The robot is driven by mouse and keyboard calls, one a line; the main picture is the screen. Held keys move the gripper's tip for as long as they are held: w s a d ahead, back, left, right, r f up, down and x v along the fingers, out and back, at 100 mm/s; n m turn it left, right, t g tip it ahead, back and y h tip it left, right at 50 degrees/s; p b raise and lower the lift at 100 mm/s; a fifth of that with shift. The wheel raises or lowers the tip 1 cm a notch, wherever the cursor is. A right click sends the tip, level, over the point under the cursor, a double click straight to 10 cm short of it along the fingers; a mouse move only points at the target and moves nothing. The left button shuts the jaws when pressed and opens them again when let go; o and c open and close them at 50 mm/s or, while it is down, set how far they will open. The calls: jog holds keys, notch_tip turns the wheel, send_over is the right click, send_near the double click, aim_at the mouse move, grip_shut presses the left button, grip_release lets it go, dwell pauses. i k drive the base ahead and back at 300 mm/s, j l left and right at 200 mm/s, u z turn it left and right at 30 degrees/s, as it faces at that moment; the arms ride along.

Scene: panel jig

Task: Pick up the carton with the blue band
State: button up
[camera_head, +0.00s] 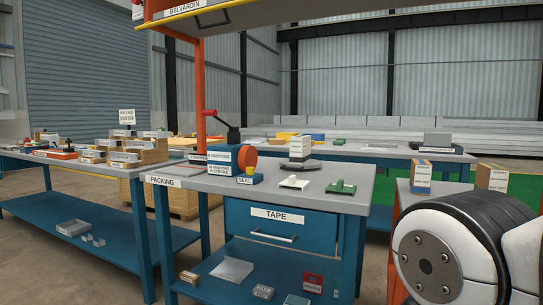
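My gripper is not in view. Part of my arm fills the lower right corner and hides some of the stand.
The grey-topped packing bench (210,183) holds a red-handled press (224,130), a blue SEAL box and small green and white fixtures. A blue TAPE drawer (283,225) is below. A second bench at left carries many boxes. An overhead shelf spans the top.

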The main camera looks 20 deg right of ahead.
aim_at(420, 180)
jog(key=z, duration=1.2)
